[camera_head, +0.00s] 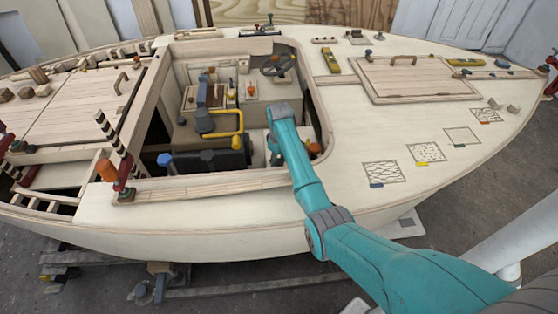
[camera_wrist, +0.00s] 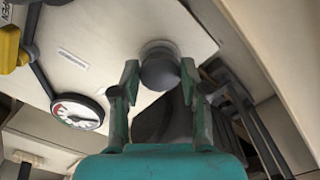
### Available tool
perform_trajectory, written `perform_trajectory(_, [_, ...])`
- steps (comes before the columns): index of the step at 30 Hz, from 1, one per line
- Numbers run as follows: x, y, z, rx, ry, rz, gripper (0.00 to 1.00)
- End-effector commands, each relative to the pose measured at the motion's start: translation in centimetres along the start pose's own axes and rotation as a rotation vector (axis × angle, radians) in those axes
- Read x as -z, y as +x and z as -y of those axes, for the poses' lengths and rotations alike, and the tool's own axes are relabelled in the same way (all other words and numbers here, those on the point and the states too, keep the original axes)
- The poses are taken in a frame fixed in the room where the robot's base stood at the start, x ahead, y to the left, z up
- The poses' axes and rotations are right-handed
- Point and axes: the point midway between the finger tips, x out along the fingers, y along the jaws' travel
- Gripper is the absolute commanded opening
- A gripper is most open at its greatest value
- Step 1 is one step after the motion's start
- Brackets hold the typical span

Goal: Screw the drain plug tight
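In the wrist view a dark grey rounded plug (camera_wrist: 160,70) sits on a pale round base against a cream panel (camera_wrist: 95,32). I take it for the drain plug. My gripper (camera_wrist: 159,66) has its two green fingers spread on either side of the plug, with narrow gaps showing at its sides. I cannot tell how deep the tips reach along it. In the head view my teal arm reaches down into the open cockpit, and the fingers and the plug are hidden there.
A gauge with a red and white dial (camera_wrist: 77,112) and a yellow part (camera_wrist: 10,48) lie left in the wrist view. In the head view a yellow handle (camera_head: 238,128), a steering wheel (camera_head: 278,64) and the cockpit's wooden rim (camera_head: 215,187) surround the arm.

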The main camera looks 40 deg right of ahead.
Motion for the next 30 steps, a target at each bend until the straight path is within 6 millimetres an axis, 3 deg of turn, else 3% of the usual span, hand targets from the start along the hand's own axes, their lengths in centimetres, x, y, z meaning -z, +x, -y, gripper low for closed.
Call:
perform_trajectory(11, [0.01,-0.02,0.03,0.0,0.066,0.0,0.1])
perform_trajectory(30, [0.08,-0.03,0.2,0.0,0.473,-0.001,0.1])
